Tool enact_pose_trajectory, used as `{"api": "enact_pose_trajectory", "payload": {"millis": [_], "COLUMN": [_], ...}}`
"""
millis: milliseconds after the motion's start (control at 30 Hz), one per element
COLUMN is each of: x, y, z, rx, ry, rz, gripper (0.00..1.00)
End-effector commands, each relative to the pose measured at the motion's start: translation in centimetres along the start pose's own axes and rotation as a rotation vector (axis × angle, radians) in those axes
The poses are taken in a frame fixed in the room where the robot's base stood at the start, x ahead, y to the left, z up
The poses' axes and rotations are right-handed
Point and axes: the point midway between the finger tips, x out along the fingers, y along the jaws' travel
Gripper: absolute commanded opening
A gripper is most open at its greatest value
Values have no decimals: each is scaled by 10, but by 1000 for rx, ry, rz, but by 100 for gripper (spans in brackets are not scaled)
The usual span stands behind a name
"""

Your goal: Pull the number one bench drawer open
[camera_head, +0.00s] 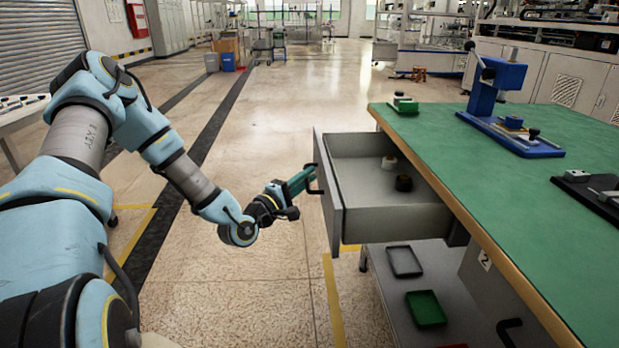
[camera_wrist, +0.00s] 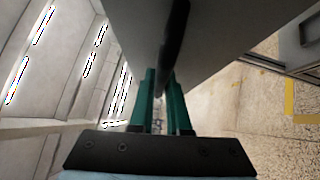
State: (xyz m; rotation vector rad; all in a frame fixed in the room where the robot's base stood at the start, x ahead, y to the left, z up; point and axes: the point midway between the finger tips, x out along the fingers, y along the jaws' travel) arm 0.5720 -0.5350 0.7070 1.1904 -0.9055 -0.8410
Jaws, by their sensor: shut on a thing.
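The bench drawer (camera_head: 388,206) stands pulled well out from under the green-topped bench (camera_head: 480,200). Its grey front panel (camera_head: 328,195) faces my arm, and a black handle (camera_head: 315,180) is on it. My gripper (camera_head: 308,176) has teal fingers and is shut on that handle. In the wrist view the teal fingers (camera_wrist: 164,105) close around the dark handle bar (camera_wrist: 174,50) beside the drawer front. The number on this drawer is hidden; a lower front carries a "2" label (camera_head: 485,260).
A blue press (camera_head: 497,95), a small green fixture (camera_head: 404,104) and a dark tool (camera_head: 595,190) stand on the bench. A black tray (camera_head: 404,262) and a green tray (camera_head: 426,308) lie on the shelf below. The floor left of the drawer is clear.

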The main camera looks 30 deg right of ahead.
Motion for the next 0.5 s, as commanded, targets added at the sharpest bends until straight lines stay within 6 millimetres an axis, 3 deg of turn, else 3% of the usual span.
{"api": "enact_pose_trajectory", "payload": {"millis": [100, 133, 367, 500], "x": [0, 0, 0, 0], "y": [-1, -1, -1, 0], "z": [0, 0, 0, 0], "rx": [-1, -1, 0, 0], "ry": [0, 0, 0, 0], "rz": [-3, -3, -1, -1], "gripper": [0, 18, 44, 45]}}
